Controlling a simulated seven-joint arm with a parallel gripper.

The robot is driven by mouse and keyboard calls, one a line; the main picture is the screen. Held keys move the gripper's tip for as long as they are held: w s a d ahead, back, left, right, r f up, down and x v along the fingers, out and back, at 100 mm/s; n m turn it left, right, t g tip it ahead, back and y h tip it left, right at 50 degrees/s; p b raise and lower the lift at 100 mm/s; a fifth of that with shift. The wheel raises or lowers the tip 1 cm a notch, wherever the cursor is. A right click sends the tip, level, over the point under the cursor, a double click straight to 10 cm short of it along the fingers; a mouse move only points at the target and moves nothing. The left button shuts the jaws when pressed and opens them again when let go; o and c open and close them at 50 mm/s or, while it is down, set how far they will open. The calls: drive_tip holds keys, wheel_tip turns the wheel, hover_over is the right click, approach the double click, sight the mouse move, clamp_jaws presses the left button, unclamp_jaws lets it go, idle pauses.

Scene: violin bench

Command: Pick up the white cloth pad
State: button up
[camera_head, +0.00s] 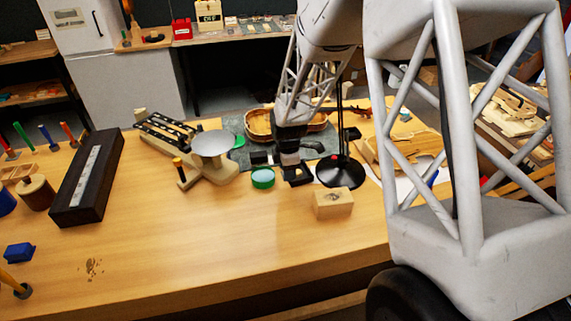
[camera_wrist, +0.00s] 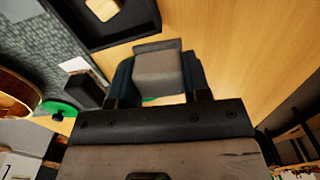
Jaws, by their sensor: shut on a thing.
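The white cloth pad (camera_wrist: 158,70) looks pale grey and block-like in the wrist view. It sits between the two dark fingers of my gripper (camera_wrist: 157,84), which is shut on it. In the head view my gripper (camera_head: 289,154) points down over the middle of the bench, and a small pale patch of the pad (camera_head: 289,159) shows at its tip. I cannot tell whether the pad touches the bench. The fingers hide the pad's sides.
A green round tin (camera_head: 262,178) and a dark tray (camera_head: 299,180) lie close to my gripper. A black lamp base (camera_head: 340,171) and a wooden block (camera_head: 333,203) stand to the right. A violin body (camera_head: 259,122) lies behind. The front of the bench (camera_head: 200,245) is mostly clear.

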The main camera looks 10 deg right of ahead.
drive_tip(key=shift+s, duration=0.5)
drive_tip(key=o, duration=0.5)
drive_tip(key=shift+c, duration=0.2)
drive_tip(key=c, duration=0.3)
drive_tip(key=w+r+m, duration=0.2)
drive_tip(key=w+m, duration=0.1)
drive_tip(key=w, duration=0.8)
drive_tip(key=w+a+r+m, duration=0.1)
drive_tip(key=w+m, duration=0.2)
drive_tip(key=w, duration=0.8)
drive_tip(key=w+a+r+m, duration=0.1)
drive_tip(key=w+r+m, duration=0.1)
drive_tip(key=w, duration=0.9)
drive_tip(key=shift+a+r+m, duration=0.15)
drive_tip(key=shift+r+m, duration=0.15)
drive_tip(key=shift+m, duration=0.2)
